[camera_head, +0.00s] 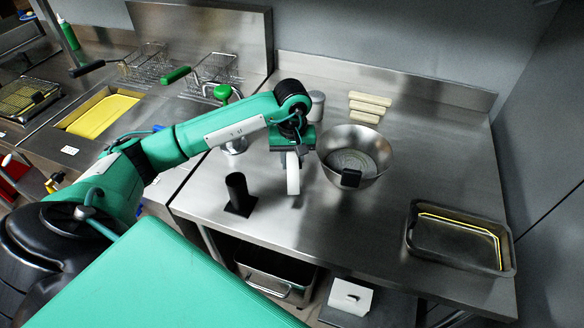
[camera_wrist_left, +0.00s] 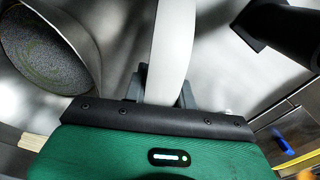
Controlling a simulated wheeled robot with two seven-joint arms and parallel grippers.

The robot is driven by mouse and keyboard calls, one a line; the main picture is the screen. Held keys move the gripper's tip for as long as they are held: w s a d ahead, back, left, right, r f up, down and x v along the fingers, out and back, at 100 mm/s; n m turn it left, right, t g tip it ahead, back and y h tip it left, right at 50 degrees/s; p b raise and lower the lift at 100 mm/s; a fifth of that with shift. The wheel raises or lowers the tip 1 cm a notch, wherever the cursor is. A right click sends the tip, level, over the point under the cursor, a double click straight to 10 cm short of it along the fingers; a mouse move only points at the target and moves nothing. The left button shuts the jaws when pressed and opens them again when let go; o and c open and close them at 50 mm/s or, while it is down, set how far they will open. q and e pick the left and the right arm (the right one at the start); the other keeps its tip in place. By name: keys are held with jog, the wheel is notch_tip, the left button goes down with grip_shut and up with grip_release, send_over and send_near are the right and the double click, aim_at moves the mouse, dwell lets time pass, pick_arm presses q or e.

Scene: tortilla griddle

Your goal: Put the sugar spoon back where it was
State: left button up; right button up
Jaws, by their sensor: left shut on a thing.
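My left gripper (camera_head: 291,155) is shut on a long white piece, the sugar spoon (camera_head: 293,175), over the steel counter left of the metal bowl. The spoon hangs roughly upright; the head view does not show clearly whether its lower end touches the counter. In the left wrist view the spoon (camera_wrist_left: 172,45) runs up from between the fingers (camera_wrist_left: 163,90), and its far end is out of frame. A black upright holder (camera_head: 237,190) with a square base stands left of the gripper; it also shows in the wrist view (camera_wrist_left: 280,22). My right gripper is not in view.
The metal bowl (camera_head: 376,180) with a black block at its front rim stands close right of the gripper. Pale rolls (camera_head: 369,107) lie behind, and a dark tray (camera_head: 412,245) sits far right. A grey canister (camera_head: 317,104) is behind my arm. The counter between bowl and tray is clear.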

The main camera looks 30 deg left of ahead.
pick_arm(q)
notch_tip(320, 180, down, 4)
jog(key=shift+f+p, duration=0.1)
jog(key=shift+p, duration=0.35)
jog(key=shift+f, duration=0.1)
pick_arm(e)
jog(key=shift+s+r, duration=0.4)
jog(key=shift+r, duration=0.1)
pick_arm(q)
jog(key=shift+f, duration=0.15)
jog(key=o, duration=1)
jog(key=shift+c, duration=0.2)
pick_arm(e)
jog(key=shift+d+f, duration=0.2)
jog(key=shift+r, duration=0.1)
